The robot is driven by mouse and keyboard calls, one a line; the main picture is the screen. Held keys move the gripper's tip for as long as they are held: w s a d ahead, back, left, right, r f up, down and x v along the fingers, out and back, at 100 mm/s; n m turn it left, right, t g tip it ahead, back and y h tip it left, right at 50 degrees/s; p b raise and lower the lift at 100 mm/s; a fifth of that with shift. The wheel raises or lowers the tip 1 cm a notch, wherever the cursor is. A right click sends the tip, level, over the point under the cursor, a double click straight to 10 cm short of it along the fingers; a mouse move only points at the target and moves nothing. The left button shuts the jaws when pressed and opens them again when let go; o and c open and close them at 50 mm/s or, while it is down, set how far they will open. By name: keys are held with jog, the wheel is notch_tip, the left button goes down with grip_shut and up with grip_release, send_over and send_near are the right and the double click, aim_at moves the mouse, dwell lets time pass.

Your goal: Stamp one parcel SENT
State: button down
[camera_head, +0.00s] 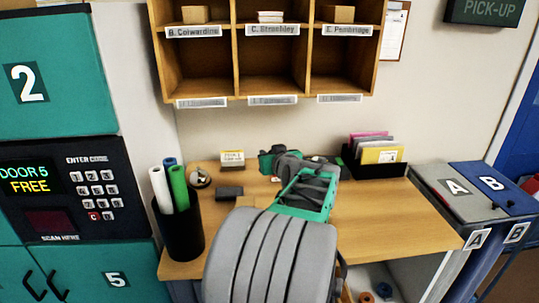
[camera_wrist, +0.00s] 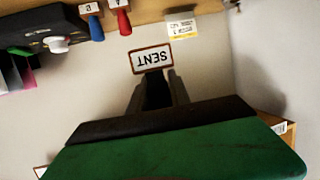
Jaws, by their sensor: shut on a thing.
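My gripper (camera_wrist: 155,88) is shut in the wrist view, with its dark fingers meeting behind a white plate with a brown border that reads SENT, the SENT stamp (camera_wrist: 152,58). The word is upside down in that view, and the stamp's handle is mostly hidden between the fingers. In the head view my gripper (camera_head: 272,160) is above the back of the desk, and the stamp is not clearly visible there. Small brown parcels (camera_head: 195,14) sit in the upper shelf compartments, with another parcel (camera_head: 338,14) at the right. A small brown piece (camera_head: 246,202) on the desk is partly hidden by my arm.
The wooden desk (camera_head: 390,215) is clear on its right. A black pot of rolls (camera_head: 180,232) stands left; a card tray (camera_head: 378,165) stands back right. A dark block (camera_head: 229,193) and small sign (camera_head: 232,158) are on the desk. Blue (camera_wrist: 96,25) and red-handled (camera_wrist: 124,22) items show in the wrist view.

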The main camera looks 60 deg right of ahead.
jog(key=w+a+f+n+t+y+p, duration=0.1)
jog(key=w+a+n+t+y+p, duration=0.1)
jog(key=w+n+y+p, duration=0.6)
jog(key=shift+w+a+f+n+t+y+b, duration=0.15)
jog(key=shift+w+a+f+y+b, duration=0.25)
jog(key=shift+w+a+f, duration=0.7)
jog(key=shift+w+a+f+n+t+y+b, duration=0.1)
jog(key=shift+w+a+f+n+y+b, duration=0.3)
jog(key=shift+w+f, duration=1.25)
jog(key=shift+w+a+f+m+t+y+b, duration=0.2)
jog(key=shift+w+a+f+y, duration=0.55)
jog(key=shift+f, duration=1.15)
jog(key=shift+w, duration=0.1)
jog(key=shift+a+f+b, duration=0.1)
jog(key=shift+f+b, duration=0.5)
jog(key=shift+b, duration=0.05)
jog(key=shift+r, duration=0.15)
notch_tip(320, 180, up, 7)
jog(key=p, duration=0.1)
jog(key=shift+p, duration=0.4)
jog(key=shift+h, duration=0.25)
